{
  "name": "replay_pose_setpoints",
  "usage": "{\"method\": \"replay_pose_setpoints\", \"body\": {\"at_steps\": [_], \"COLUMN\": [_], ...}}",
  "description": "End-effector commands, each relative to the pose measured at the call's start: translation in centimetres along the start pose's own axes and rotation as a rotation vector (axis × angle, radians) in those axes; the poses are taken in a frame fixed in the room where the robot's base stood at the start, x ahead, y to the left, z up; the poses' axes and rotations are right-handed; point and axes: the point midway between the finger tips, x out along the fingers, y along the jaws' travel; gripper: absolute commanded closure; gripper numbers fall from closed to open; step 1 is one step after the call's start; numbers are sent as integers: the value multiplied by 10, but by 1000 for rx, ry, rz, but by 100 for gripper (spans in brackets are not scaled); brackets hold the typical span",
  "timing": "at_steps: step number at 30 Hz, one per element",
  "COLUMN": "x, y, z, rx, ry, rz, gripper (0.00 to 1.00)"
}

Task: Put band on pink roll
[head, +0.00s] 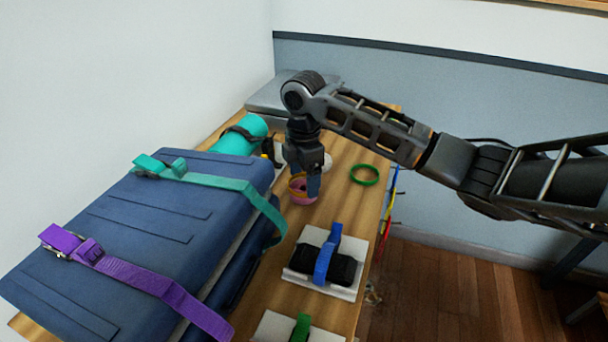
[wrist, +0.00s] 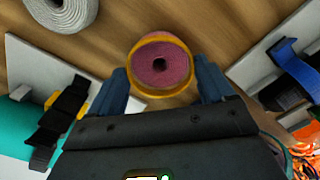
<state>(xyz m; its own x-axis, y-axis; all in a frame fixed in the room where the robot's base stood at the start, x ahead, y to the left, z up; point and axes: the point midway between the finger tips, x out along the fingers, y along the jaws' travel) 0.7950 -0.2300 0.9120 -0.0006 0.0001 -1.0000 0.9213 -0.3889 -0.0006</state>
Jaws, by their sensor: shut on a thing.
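The pink roll (wrist: 160,62) stands on the wooden bench with its round end and dark centre hole facing up. It also shows under my gripper in the head view (head: 302,198). The band is a yellow-orange ring (wrist: 161,94), seen around the pink roll's outline in the wrist view; in the head view (head: 293,182) it sits at the roll's upper part. My gripper (wrist: 163,90) points down over the roll, its two blue fingers apart on either side of the band and shut on it. I cannot tell how far down the roll the band reaches.
A green ring (head: 364,175) lies on the bench to the right. A grey-white roll (wrist: 62,12) stands close by. A white board with a black block and blue strap (head: 325,262) lies in front. A blue case (head: 130,235) with teal and purple straps fills the left.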

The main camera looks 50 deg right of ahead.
Motion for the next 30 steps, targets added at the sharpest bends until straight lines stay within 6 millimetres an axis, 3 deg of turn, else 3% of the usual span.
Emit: {"method": "replay_pose_setpoints", "body": {"at_steps": [30], "x": [9], "y": [0], "z": [0], "rx": [0], "ry": [0], "rz": [0], "gripper": [46]}}
